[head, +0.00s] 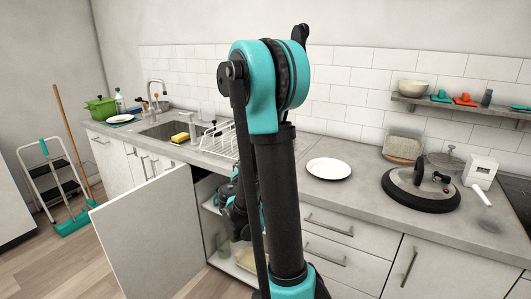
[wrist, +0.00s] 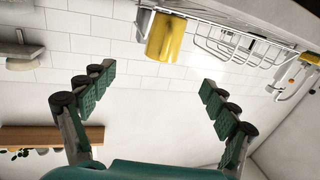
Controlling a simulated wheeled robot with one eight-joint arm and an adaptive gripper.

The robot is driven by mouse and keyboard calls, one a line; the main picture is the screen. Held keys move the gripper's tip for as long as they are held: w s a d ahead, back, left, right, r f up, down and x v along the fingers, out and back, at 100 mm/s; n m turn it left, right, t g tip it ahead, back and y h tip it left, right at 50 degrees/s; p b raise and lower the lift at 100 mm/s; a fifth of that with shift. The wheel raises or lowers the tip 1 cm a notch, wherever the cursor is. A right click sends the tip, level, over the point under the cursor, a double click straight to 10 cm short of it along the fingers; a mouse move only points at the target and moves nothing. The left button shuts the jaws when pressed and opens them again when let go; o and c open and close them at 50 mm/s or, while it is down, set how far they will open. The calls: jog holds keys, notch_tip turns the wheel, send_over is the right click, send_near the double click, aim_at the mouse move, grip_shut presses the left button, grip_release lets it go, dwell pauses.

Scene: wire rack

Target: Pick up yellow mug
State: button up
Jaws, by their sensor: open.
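The yellow mug (wrist: 165,38) is near the top edge of the wrist view, beside the left end of the wire rack (wrist: 237,42). I cannot tell whether it touches the rack. My gripper (wrist: 156,82) is open and empty, its dark green fingers spread wide on either side, below the mug in the picture and apart from it. In the head view the wire rack (head: 222,140) stands on the counter by the sink, partly hidden by my arm. I do not make out the mug or my fingertips there.
A cabinet door (head: 150,232) stands open below the sink (head: 178,130). A white plate (head: 329,168) and a large round lid (head: 420,188) lie on the right counter. A wall shelf (head: 455,107) holds small items.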

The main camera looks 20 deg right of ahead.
jog(key=x, duration=1.2)
jog(key=shift+w+a+r, duration=0.25)
jog(key=shift+w+r, duration=0.05)
jog(key=shift+r, duration=0.05)
jog(key=shift+r+x, duration=0.2)
jog(key=shift+x, duration=1.15)
jog(key=shift+r+x, duration=0.2)
jog(key=shift+x, duration=1.15)
jog(key=c, duration=1.4)
jog(key=shift+r, duration=0.1)
jog(key=shift+c, duration=0.2)
